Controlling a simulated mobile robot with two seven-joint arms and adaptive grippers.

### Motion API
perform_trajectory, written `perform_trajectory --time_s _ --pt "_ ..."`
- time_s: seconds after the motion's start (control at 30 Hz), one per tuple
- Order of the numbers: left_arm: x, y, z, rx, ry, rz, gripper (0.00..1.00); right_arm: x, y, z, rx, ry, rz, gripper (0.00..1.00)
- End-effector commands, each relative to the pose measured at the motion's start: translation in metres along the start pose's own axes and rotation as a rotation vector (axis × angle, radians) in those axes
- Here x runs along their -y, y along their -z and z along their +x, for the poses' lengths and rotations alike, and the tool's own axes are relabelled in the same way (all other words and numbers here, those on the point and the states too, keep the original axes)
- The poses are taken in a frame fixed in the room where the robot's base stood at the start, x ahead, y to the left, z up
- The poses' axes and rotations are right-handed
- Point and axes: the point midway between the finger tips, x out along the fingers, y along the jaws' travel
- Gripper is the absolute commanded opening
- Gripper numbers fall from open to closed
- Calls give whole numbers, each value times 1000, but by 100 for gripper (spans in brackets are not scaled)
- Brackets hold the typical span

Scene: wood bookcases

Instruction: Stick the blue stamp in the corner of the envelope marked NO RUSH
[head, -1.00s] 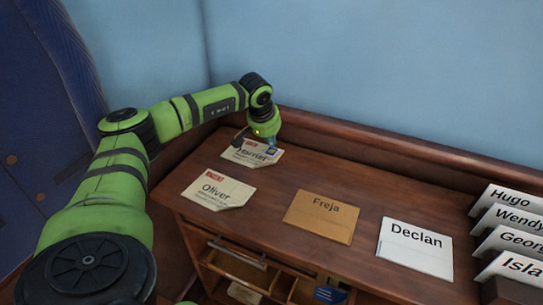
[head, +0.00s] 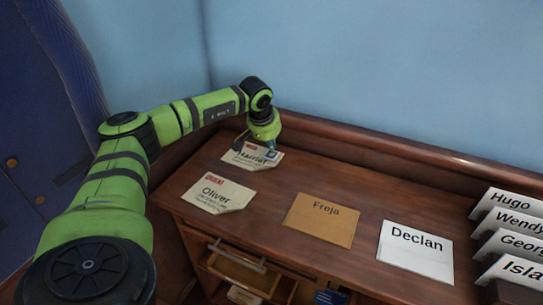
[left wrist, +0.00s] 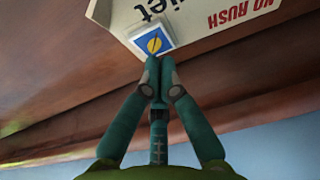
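The envelope marked NO RUSH (head: 235,157) lies flat at the back left of the desk, partly behind my gripper; the name on it looks like Harriet. Its red NO RUSH mark shows clearly in the left wrist view (left wrist: 232,12). The blue stamp (left wrist: 152,39), with a white border and a yellow disc, is at the envelope's near corner in that view. It also shows in the head view (head: 271,154). My left gripper (left wrist: 160,66) has its fingertips together at the stamp's edge. Whether the stamp is fully flat on the paper is unclear. My right gripper is out of view.
The Oliver envelope (head: 217,194), marked urgent, the brown Freja envelope (head: 320,219) and the white Declan envelope (head: 415,252) lie on the desk (head: 275,195). Name cards (head: 510,270) stand at right. An open drawer (head: 240,272) is below the front edge.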

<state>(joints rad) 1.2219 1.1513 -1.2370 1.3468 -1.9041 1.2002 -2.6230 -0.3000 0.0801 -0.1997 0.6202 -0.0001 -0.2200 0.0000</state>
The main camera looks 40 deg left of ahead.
Motion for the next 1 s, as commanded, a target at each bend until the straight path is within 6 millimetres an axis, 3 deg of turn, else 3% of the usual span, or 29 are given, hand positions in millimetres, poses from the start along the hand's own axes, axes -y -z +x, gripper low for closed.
perform_trajectory --time_s 1.0 --pt "0 -4 10 0 0 0 0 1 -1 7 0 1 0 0"
